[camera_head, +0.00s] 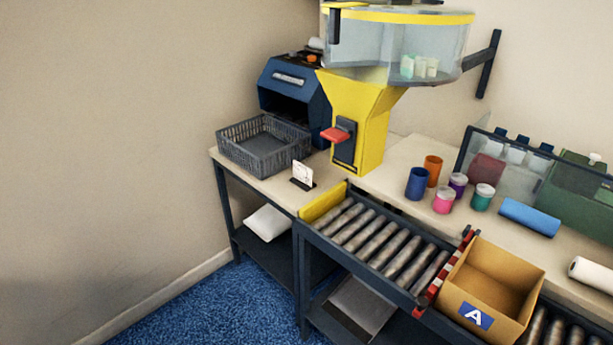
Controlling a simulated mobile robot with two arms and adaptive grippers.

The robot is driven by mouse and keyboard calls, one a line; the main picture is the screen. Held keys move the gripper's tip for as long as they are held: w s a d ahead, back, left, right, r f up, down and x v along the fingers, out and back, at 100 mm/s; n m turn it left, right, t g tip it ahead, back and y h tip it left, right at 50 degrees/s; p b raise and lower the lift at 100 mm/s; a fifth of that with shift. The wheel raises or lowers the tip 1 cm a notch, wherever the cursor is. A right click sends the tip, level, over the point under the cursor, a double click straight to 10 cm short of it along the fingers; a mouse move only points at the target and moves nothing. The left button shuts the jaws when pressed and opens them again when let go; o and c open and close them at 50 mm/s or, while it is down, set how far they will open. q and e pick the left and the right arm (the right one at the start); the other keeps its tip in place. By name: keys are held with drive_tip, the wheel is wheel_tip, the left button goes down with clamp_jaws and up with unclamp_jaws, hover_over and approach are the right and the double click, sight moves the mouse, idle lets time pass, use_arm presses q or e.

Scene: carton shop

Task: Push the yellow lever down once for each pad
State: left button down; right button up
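A yellow dispenser (366,105) stands at the back of the table, with a clear round hopper (450,42) on top. A few small pale blocks (419,67), possibly the pads, sit low in the hopper. The lever (335,134) on the dispenser's front looks red, not yellow, and sticks out from a dark slot plate (346,144). A small white card (302,172) stands in a dark holder in front; its marks are too small to read. Neither of my grippers is in view.
A grey basket (232,130) sits left of the dispenser by a blue machine (285,89). Rollers (378,240) run in front, toward an open cardboard box (521,287) marked A beyond a red-white barrier (444,267). Several coloured cans (444,200) stand at right. Blue floor is free at lower left.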

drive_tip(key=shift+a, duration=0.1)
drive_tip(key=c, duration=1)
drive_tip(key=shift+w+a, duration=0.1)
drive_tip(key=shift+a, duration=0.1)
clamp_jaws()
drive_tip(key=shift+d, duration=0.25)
